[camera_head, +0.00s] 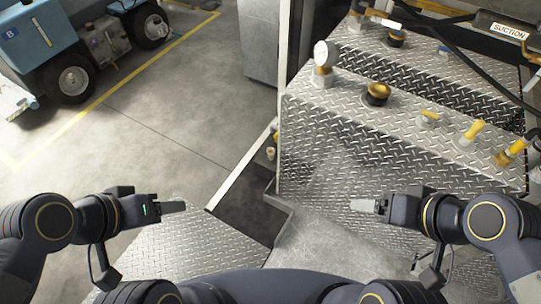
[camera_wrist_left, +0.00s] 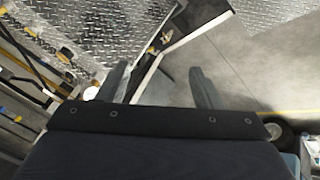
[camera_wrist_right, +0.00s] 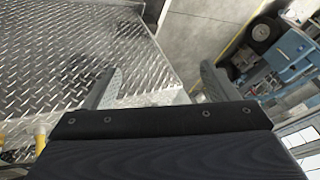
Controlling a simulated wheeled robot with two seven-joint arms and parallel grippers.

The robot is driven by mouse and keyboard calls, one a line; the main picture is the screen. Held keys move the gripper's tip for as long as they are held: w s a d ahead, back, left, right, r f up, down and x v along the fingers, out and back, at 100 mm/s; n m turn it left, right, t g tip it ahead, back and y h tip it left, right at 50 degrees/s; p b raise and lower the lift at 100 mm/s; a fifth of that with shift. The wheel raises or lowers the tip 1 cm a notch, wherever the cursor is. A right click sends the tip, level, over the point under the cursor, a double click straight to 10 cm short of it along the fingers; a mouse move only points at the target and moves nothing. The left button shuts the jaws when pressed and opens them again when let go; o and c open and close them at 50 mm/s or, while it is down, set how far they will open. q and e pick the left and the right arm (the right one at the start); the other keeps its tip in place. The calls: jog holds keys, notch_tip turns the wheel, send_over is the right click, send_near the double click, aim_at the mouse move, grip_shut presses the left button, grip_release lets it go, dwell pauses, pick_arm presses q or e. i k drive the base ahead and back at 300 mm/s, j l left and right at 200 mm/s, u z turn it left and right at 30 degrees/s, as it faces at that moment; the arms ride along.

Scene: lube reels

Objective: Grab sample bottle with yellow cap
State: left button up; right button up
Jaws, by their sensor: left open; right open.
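I cannot clearly make out a sample bottle with a yellow cap. A small whitish item with an amber top (camera_head: 271,152) stands by the narrow side ledge left of the metal deck in the head view; it is too small to identify. Small yellow-brown items also show in a dark recess in the left wrist view (camera_wrist_left: 160,42). My left gripper (camera_head: 174,207) is open and empty, low on the left. My right gripper (camera_head: 364,206) is open and empty, in front of the deck's lower face. Both finger pairs stand apart in the wrist views.
The diamond-plate deck (camera_head: 350,112) carries a gauge (camera_head: 325,55), a brass cap (camera_head: 377,92) and yellow-handled valves (camera_head: 473,132). Black hoses and a SUCTION label (camera_head: 508,31) are at upper right. A blue wheeled cart (camera_head: 38,38) stands upper left. The concrete floor (camera_head: 165,120) is open at left.

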aim_at(270, 151)
jog(key=j, duration=0.9)
jog(key=i+j, duration=0.2)
jog(key=i+j+z, duration=0.1)
jog(key=j, duration=0.3)
jog(key=i+j+z, duration=0.1)
jog(key=j, duration=0.25)
jog(key=i+j, duration=0.25)
jog(key=i+j+z, duration=0.1)
jog(key=j, duration=0.3)
jog(key=i+j+z, duration=0.1)
jog(key=i, duration=0.45)
jog(key=i+j+z, duration=0.1)
jog(key=i, duration=0.4)
jog(key=i+l, duration=0.35)
jog(key=i+z, duration=0.05)
jog(key=i, duration=0.05)
